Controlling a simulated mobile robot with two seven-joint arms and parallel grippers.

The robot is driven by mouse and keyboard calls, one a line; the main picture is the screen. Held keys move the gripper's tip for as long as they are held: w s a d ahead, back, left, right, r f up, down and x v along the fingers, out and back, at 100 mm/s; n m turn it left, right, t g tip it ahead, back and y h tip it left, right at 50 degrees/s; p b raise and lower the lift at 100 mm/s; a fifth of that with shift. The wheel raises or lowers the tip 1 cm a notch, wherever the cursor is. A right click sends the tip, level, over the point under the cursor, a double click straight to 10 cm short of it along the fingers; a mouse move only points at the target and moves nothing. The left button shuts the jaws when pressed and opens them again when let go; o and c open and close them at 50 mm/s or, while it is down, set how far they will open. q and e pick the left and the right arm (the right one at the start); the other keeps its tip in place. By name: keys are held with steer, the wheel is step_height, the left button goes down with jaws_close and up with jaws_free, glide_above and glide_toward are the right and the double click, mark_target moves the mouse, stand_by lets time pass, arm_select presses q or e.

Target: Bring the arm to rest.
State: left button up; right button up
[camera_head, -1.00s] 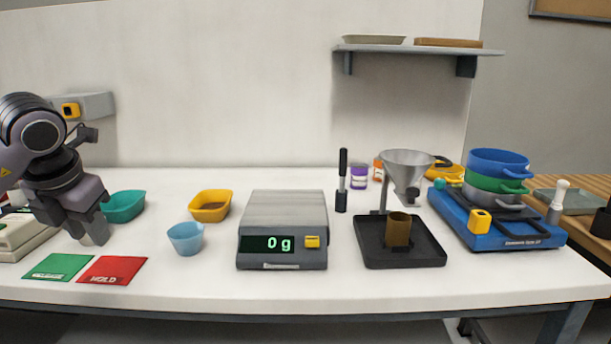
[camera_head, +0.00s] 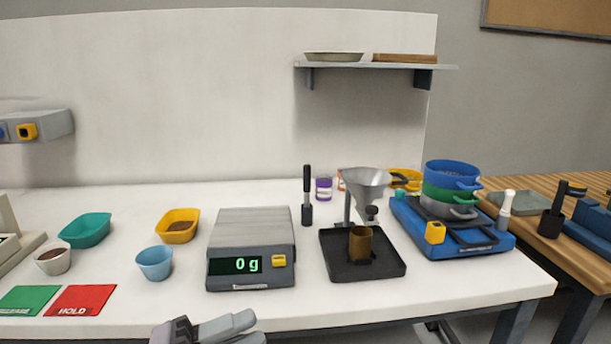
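My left gripper (camera_head: 250,328) is low at the bottom edge of the head view, in front of the white table (camera_head: 330,309) and below the scale. Its grey fingers point right and lie near each other. I see nothing held between them, but part of the gripper is cut off by the frame, and I cannot tell how far the fingers are apart. It touches nothing on the table that I can see. My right gripper is not in view.
Along the table stand a white cup (camera_head: 54,262) with brown contents, a blue cup (camera_head: 155,263), a scale (camera_head: 250,240) reading 0 g, a funnel stand (camera_head: 365,255) and a blue base (camera_head: 465,238) with stacked sieves. Green (camera_head: 28,299) and red (camera_head: 80,300) pads lie at left.

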arm_select(q)
steer(key=s+a+f+n+t+y+p, duration=0.1)
steer(key=a+f+n+t+y, duration=0.45)
steer(key=n, duration=0.55)
steer(key=a+f+n+t+y+p, duration=0.25)
steer(key=f+n+t+y, duration=0.25)
steer(key=f+n+y, duration=0.45)
steer(key=s+a+f+n+g+y, duration=0.2)
steer(key=s+f+n+g, duration=0.5)
steer(key=s+f, duration=0.4)
steer(key=shift+s+a+f+n, duration=0.3)
steer(key=shift+s+a+n, duration=0.4)
steer(key=shift+s, duration=0.2)
